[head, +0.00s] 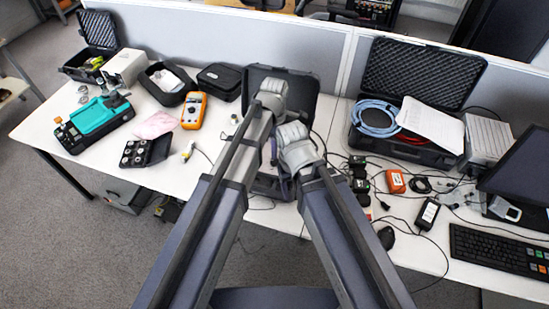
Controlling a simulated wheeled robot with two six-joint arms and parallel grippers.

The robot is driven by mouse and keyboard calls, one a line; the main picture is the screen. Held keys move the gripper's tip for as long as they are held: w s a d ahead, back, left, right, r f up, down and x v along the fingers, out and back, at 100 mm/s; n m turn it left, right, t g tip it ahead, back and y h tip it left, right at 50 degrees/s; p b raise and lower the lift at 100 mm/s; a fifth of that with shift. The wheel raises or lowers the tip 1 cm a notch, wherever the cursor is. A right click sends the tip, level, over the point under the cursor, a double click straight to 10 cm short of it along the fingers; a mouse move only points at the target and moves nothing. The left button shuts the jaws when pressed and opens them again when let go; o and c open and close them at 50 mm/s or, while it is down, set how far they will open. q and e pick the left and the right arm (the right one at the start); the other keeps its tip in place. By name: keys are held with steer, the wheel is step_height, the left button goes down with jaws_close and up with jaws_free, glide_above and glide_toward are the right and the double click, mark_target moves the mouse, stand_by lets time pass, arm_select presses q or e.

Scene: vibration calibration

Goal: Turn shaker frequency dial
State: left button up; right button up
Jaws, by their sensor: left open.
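A teal-topped unit with a dark body (95,118) sits at the left of the white desk, with small orange parts at its left end. I cannot tell whether it is the shaker, and no frequency dial can be made out for certain. Both my arms reach forward over the middle of the desk. My left gripper (274,150) is open, small and dark between the two wrists, well to the right of the teal unit. My right gripper is hidden behind its own wrist and forearm.
An open black case (305,83) stands behind my wrists. A yellow multimeter (194,110), a dark block with round tops (146,150) and a pink cloth (155,125) lie left. Cables, an orange device (395,181), a grey box (487,140) and a keyboard (500,251) crowd the right.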

mark_target(274, 162)
arm_select(q)
step_height(274, 162, down, 7)
steer(key=b, duration=0.6)
steer(key=shift+f+b, duration=0.1)
steer(key=shift+b, duration=0.25)
jaws_close()
